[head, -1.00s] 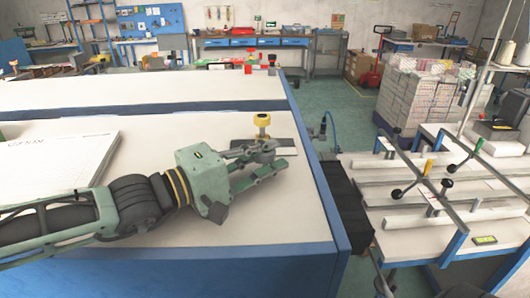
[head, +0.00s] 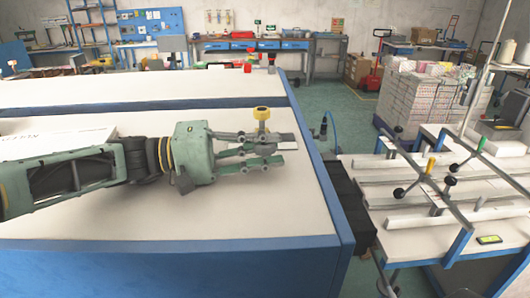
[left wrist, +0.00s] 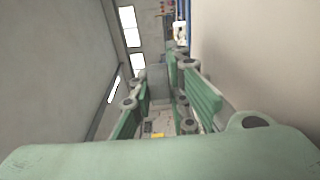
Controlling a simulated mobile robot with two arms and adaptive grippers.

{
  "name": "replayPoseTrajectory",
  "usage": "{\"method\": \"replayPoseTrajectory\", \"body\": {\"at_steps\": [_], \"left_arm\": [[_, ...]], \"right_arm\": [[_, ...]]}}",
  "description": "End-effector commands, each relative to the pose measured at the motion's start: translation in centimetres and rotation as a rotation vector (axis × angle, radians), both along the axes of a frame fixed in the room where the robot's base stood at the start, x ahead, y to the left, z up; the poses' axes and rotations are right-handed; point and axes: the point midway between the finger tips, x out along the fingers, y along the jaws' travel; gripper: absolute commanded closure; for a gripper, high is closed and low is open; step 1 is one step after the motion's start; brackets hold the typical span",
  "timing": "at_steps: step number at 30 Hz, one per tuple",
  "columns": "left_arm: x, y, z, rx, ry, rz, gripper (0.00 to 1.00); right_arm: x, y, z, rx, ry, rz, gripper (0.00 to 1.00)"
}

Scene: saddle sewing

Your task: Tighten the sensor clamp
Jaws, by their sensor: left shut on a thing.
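My left gripper (head: 268,150) reaches in from the left, low over the tabletop. Its fingers are closed around the clamp's lower part, below the knob. They hide most of that part and some of the plate. In the left wrist view its green fingers (left wrist: 165,100) extend away from the camera, and the clamp cannot be made out clearly there. My right gripper is not in view.
A white box or stack (head: 60,140) lies behind my left arm. The white table (head: 230,215) has a blue edge and is clear in front and to the right. A lower bench (head: 430,220) with bars and knobbed levers stands at the right.

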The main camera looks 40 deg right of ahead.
Motion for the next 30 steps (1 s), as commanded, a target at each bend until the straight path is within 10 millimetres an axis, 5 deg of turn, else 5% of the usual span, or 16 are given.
{"method": "replayPoseTrajectory", "body": {"at_steps": [23,24,30], "left_arm": [[-0.13,0.02,-0.4,0.006,0.001,-0.078,1.0],[-0.13,0.02,-0.4,0.006,0.001,-0.078,0.82],[-0.1,0.0,-0.25,0.003,0.0,-0.077,0.66]], "right_arm": [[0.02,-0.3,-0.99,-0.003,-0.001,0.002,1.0],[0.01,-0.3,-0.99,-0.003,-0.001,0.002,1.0],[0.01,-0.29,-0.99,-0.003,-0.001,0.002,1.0]]}}
